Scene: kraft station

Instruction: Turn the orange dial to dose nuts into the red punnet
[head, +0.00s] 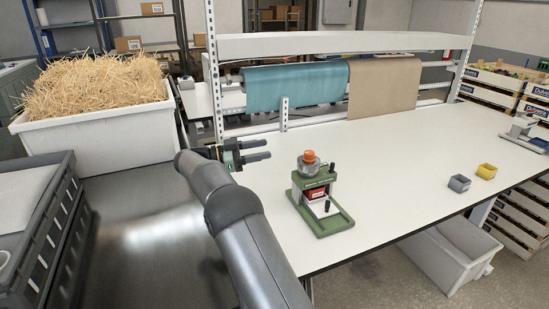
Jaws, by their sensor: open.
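The dispenser (320,202) stands on the white table with a green frame and base. On its top sits the orange dial (309,157), above a grey round body. The red punnet (315,192) is inside the frame, under the body; its contents are too small to tell. My gripper (269,149) is to the left of the dial and apart from it. Its two dark fingers point right, open, with nothing seen between them. My arm comes up from the bottom of the view.
A white tub of straw (100,130) and a dark crate (50,235) are at left. A shelf (340,44) with teal and brown rolls runs along the back.

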